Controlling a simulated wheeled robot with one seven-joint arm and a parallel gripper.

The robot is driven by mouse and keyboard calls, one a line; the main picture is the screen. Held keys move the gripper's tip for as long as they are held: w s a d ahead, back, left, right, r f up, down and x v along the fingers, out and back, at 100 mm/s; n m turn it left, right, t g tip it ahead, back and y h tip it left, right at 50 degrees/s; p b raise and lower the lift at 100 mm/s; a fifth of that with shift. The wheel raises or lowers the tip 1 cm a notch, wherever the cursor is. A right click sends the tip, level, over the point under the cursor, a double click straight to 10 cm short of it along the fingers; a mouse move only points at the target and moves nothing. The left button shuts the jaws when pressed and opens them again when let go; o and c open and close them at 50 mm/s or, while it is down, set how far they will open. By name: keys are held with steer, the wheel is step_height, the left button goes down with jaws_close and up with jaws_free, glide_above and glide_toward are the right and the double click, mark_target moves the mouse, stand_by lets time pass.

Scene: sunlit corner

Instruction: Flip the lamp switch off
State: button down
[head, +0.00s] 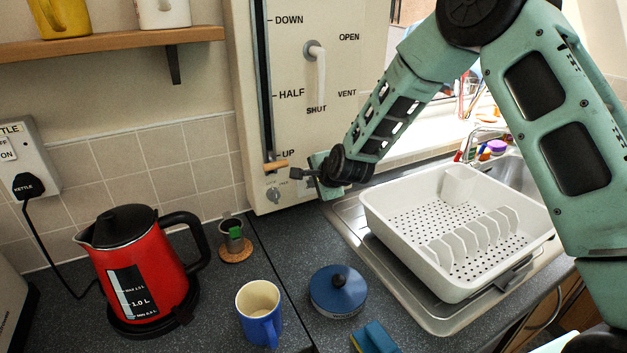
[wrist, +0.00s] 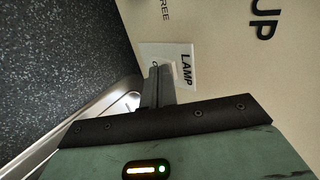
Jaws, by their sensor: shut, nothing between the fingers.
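The lamp switch plate (wrist: 183,62) is a small white plate marked LAMP on the cream panel, seen in the wrist view. My gripper (wrist: 160,72) is shut and empty, its fingertips over the plate's lower left part. The fingers hide part of the plate, so I cannot tell the switch's position or whether they touch it. In the head view, my gripper (head: 296,174) is at the lower part of the cream panel (head: 330,130), just right of the wooden slider handle. The plate is not clear there.
A white dish rack (head: 400,245) stands below my arm on the sink. A red kettle (head: 150,260), blue mug (head: 259,315) and blue lid (head: 338,291) stand on the counter.

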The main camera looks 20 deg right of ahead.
steer(key=shift+w+r+g+p, duration=0.1)
steer(key=shift+w+g+p, duration=0.2)
steer(key=shift+p, duration=0.15)
steer(key=shift+r, duration=0.1)
steer(key=shift+r+p, duration=0.35)
steer(key=shift+r, duration=0.35)
steer(key=shift+s, duration=0.1)
